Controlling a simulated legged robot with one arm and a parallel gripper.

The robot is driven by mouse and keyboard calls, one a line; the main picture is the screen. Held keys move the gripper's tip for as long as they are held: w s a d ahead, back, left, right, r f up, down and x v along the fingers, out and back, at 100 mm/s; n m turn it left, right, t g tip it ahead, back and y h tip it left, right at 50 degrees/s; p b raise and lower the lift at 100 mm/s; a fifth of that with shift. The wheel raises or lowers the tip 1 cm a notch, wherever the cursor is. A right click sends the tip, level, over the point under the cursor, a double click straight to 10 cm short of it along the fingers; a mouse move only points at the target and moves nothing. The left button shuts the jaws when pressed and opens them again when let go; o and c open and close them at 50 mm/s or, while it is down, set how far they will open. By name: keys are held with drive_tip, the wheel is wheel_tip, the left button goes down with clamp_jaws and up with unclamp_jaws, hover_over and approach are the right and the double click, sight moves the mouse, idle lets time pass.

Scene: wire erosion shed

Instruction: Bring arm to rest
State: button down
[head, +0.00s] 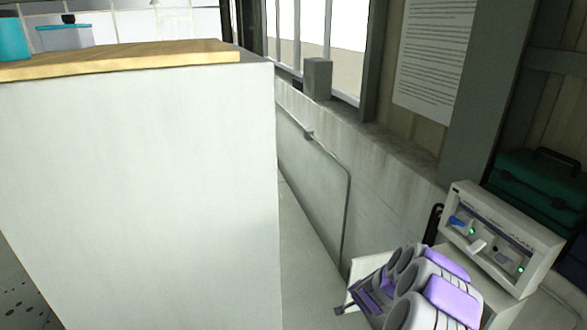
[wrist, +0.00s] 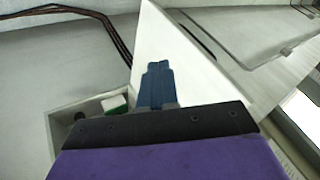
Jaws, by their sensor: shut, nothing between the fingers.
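In the wrist view my gripper (wrist: 157,80) shows as two blue fingers pressed together, with nothing between them. They stick out past a dark bracket and the purple body of my wrist. A pale, slanted panel lies behind the fingers. In the head view grey and purple rounded segments, which look like my own folded arm, are at the bottom right. I cannot make out the fingertips there.
A large white block with a wooden top (head: 120,60) fills the left. A white box with green lights (head: 500,240) and a green case (head: 540,190) stand at the right. A pale floor strip (head: 300,260) runs between block and wall.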

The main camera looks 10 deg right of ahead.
drive_tip(key=s+a+r+n+g+y+b, duration=0.1)
drive_tip(key=s+a+r+n+y+b, duration=0.35)
drive_tip(key=a, duration=0.55)
drive_tip(key=s+a+r+n+g+y+b, duration=0.1)
drive_tip(key=s+a+r+n+y+b, duration=0.15)
drive_tip(key=s+a+r, duration=0.65)
drive_tip(key=s+d+n+g+h+b, duration=0.1)
drive_tip(key=s+g+b, duration=0.1)
drive_tip(key=s, duration=0.9)
drive_tip(key=s+d+f+n+g+h+b, duration=0.1)
drive_tip(key=s+b, duration=0.4)
drive_tip(key=s, duration=0.6)
drive_tip(key=s+d+f+n+g+h+b, duration=0.1)
drive_tip(key=s+d+n+g+h+b, duration=0.1)
drive_tip(key=s, duration=1)
drive_tip(key=shift+d+n+g+h+b, duration=0.2)
drive_tip(key=shift+n+g+h+b, duration=0.4)
drive_tip(key=shift+g+b, duration=0.4)
drive_tip(key=shift+a, duration=0.1)
